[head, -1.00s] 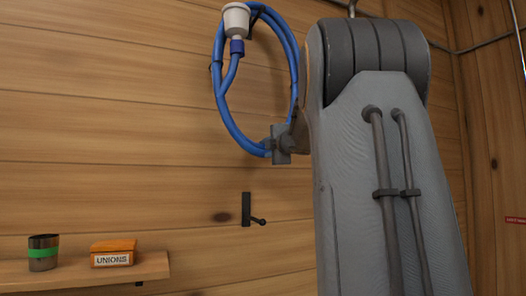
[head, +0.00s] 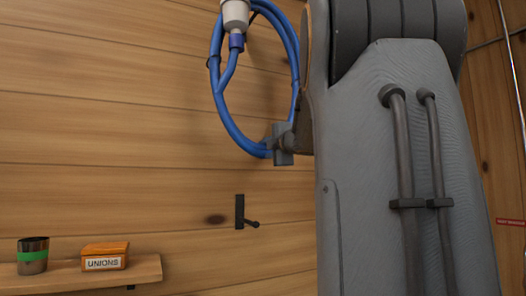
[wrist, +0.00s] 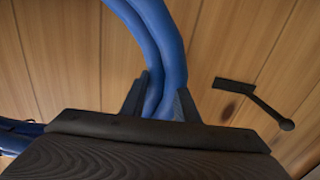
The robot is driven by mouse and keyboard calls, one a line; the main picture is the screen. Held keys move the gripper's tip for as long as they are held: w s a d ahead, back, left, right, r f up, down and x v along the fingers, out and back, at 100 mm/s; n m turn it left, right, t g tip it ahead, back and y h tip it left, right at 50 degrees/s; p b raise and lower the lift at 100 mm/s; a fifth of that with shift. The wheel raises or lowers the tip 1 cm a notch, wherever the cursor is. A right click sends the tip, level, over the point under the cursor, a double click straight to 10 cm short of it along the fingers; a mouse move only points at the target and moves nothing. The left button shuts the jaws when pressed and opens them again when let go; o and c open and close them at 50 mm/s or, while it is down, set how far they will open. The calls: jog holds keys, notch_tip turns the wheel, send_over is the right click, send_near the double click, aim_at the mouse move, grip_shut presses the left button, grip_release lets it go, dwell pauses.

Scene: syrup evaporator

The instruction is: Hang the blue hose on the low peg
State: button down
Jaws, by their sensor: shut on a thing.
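The blue hose (head: 229,118) is a coil with a white fitting (head: 235,15) near its top. My gripper (head: 277,146) is shut on the lower right of the coil, which hangs up from it. In the wrist view the hose (wrist: 160,45) passes between the two fingers of my gripper (wrist: 160,103). A black peg (head: 241,213) with a short arm ending in a ball is fixed on the wood wall, below and left of my gripper. The peg also shows in the wrist view (wrist: 255,97), to the right of the hose and apart from it.
A wooden shelf (head: 145,272) at the lower left holds a dark cup with a green band (head: 33,256) and an orange box marked UNIONS (head: 105,257). The wall between coil and peg is clear. My arm covers much of the right side.

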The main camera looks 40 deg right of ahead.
jog(key=p+v, duration=0.1)
jog(key=v, duration=1.1)
jog(key=shift+s+p, duration=0.25)
jog(key=shift+p, duration=0.1)
dwell(0.9)
notch_tip(320, 180, down, 30)
jog(key=b, duration=2.1)
jog(key=shift+s, duration=0.3)
jog(key=shift+a, duration=0.1)
